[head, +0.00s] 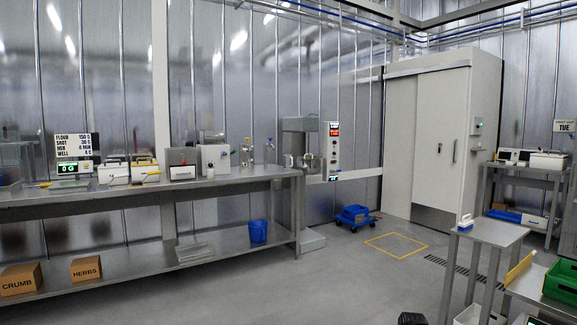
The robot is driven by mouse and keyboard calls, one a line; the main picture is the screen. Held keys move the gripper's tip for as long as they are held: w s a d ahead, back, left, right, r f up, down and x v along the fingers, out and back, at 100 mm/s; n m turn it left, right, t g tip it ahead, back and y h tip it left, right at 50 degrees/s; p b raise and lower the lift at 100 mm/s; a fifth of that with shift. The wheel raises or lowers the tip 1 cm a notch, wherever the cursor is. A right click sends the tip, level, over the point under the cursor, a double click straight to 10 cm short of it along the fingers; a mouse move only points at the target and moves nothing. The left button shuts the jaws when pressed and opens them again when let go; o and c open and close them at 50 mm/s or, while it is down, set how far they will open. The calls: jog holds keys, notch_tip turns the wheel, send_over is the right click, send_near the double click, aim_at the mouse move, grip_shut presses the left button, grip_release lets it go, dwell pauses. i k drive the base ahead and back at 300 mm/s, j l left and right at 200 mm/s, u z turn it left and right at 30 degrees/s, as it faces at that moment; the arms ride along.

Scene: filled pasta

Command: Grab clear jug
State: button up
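A small clear vessel (246,153) stands at the right part of the long steel bench, next to a grey-white box unit. It looks like the clear jug, but it is far off and too small to make out a handle or spout. No gripper fingers show in the head view. A dark shape at the bottom edge may be part of my arm, but I cannot tell.
The long steel bench (200,188) runs along the left wall, with white tubs and a scale on it. A mixing machine (303,150) stands at its right end. The middle floor is open.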

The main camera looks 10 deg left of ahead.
aim_at(287, 159)
jog(key=i+u, duration=0.15)
jog(key=i, duration=3.2)
